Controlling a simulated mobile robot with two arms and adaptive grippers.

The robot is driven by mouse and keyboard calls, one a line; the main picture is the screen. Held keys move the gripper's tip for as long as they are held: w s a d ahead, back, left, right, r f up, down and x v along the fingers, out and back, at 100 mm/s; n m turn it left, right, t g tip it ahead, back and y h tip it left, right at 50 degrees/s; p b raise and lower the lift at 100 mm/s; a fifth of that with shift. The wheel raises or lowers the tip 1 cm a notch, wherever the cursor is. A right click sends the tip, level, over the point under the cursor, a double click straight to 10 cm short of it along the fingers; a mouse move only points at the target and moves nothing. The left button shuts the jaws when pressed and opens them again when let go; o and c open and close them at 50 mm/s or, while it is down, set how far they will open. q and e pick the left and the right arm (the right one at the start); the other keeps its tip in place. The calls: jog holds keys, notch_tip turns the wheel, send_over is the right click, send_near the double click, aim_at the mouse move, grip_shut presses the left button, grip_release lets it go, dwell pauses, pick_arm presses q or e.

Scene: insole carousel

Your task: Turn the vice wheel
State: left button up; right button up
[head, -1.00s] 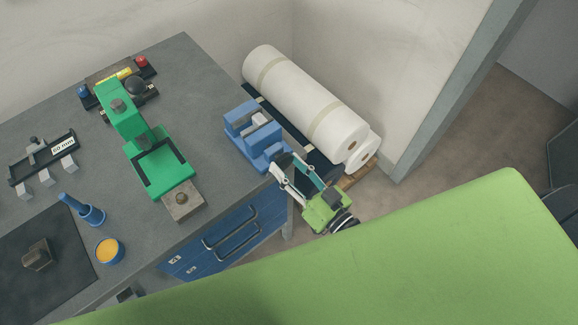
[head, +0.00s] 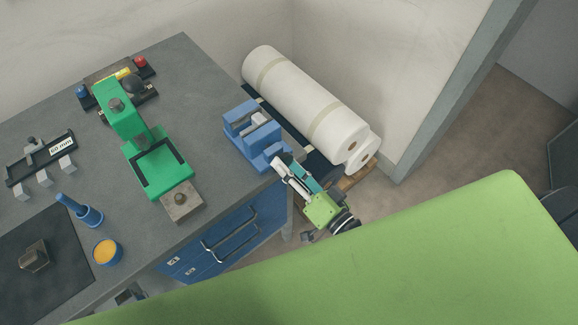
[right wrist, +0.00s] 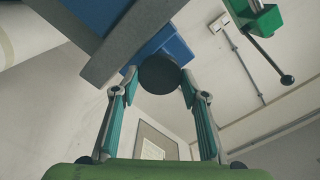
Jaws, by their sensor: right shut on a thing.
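The blue vice (head: 236,124) is mounted at the bench's right end. In the right wrist view, its blue body (right wrist: 172,46) is above the dark round vice wheel (right wrist: 159,75). My right gripper (head: 283,166) is at the vice's front side, over the bench edge. In the right wrist view, my right gripper (right wrist: 159,84) has one finger on each side of the wheel, shut on it. In the head view the wheel is mostly hidden by the fingers. My left gripper is not in view.
A green press (head: 158,168) stands left of the vice on the grey bench (head: 200,90). White rolls (head: 305,95) lie behind and right of the vice. Blue drawers (head: 228,241) are below the bench edge. A large light-green surface (head: 400,260) fills the foreground.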

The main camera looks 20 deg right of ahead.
jog(key=o, duration=1.1)
jog(key=shift+o, duration=0.2)
jog(key=v, duration=1.2)
